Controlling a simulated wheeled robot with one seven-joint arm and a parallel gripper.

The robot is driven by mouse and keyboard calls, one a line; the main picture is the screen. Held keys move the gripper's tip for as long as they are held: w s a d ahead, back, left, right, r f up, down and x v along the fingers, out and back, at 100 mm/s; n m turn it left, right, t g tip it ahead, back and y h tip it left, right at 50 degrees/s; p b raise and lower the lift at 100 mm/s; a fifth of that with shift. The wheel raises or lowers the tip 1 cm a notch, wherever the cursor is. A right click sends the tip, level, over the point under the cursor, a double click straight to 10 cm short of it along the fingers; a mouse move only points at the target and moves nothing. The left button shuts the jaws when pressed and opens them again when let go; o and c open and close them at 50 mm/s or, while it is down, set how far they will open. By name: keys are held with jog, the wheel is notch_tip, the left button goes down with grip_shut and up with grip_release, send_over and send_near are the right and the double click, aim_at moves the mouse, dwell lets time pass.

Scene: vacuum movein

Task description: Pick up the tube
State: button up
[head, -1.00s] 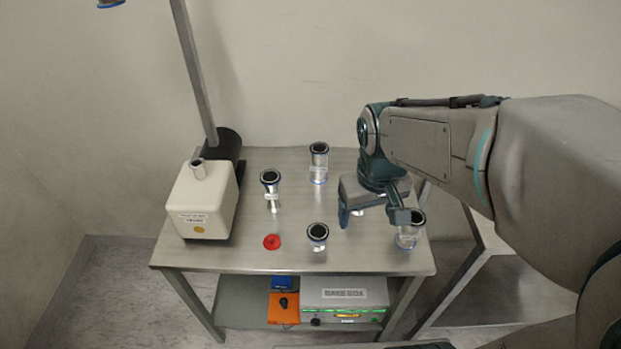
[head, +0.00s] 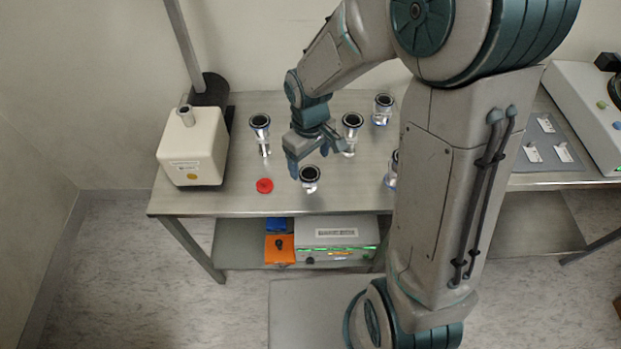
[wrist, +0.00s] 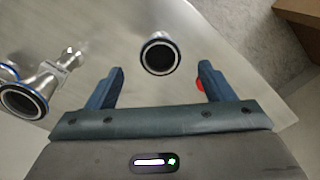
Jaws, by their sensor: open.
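Several metal tubes with black round tops stand on the steel table (head: 225,200). My gripper (head: 314,156) is open and points down over the table, just behind the front tube (head: 310,179). In the wrist view that tube (wrist: 160,55) lies ahead, roughly midway between the open fingertips (wrist: 161,72), with nothing held. Other tubes stand at the left (head: 260,122), right behind the gripper (head: 352,122) and at the back right (head: 383,103). One more (head: 391,178) is partly hidden by my arm. A tube (wrist: 24,98) shows at the left in the wrist view. Which tube the task means is unclear.
A red cap (head: 265,186) lies left of the front tube. A cream box (head: 192,150) and a pole on a dark base (head: 210,90) stand at the left. A white device (head: 585,115) and a grey mat (head: 548,150) are at the right. Boxes (head: 337,238) sit below.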

aim_at(310, 173)
jog(key=shift+f+b, duration=0.3)
jog(key=shift+f, duration=2.65)
jog(key=c, duration=1.2)
